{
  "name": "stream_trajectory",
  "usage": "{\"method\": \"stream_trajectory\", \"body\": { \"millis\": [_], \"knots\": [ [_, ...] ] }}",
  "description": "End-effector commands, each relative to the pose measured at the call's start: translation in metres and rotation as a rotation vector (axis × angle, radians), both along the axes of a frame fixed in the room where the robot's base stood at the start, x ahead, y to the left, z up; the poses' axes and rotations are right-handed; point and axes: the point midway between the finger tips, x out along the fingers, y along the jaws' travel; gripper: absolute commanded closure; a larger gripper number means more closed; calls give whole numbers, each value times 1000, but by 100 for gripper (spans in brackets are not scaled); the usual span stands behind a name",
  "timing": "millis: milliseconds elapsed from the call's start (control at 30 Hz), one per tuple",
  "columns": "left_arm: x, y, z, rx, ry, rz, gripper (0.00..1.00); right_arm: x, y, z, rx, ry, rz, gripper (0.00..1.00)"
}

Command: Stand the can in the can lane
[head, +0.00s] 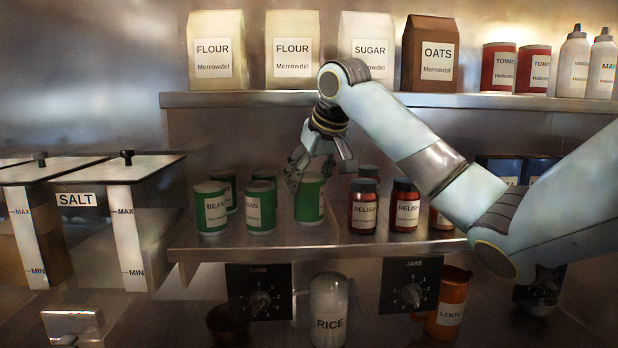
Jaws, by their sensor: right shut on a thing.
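My right gripper (313,172) reaches down from above and is shut on a green can (309,204). The can is upright, at or just above the lower shelf (290,242); I cannot tell if its base touches. The gripper hides the can's top and part of its label. The can lane, above the knob plate marked CANS (259,291), holds several green cans to the left, among them a bean can (211,208) at the front left and another can (260,207) beside it. My left gripper is not in view.
Relish jars (363,207) stand just right of the held can, above the JARS knob plate (411,285). The upper shelf (290,99) carries flour, sugar and oats bags. A salt bin (125,215) stands at left. A rice container (329,310) is below.

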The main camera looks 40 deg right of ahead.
Motion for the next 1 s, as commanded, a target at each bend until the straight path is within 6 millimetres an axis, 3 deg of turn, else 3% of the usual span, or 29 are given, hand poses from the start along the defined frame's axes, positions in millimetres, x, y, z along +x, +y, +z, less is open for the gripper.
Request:
{"method": "stream_trajectory", "body": {
  "millis": [100,433,467,600,667,1000],
  "knots": [
    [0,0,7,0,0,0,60,-2,2,-12,1,5,2,88],
    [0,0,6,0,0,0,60,-2,2,-16,1,4,2,88],
    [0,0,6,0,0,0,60,-2,2,-17,1,5,2,42],
    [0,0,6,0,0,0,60,-2,2,-17,2,5,1,24],
    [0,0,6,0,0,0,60,-2,2,-17,2,5,1,19],
    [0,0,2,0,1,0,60,-4,2,-12,0,1,2,19]
  ]
}}
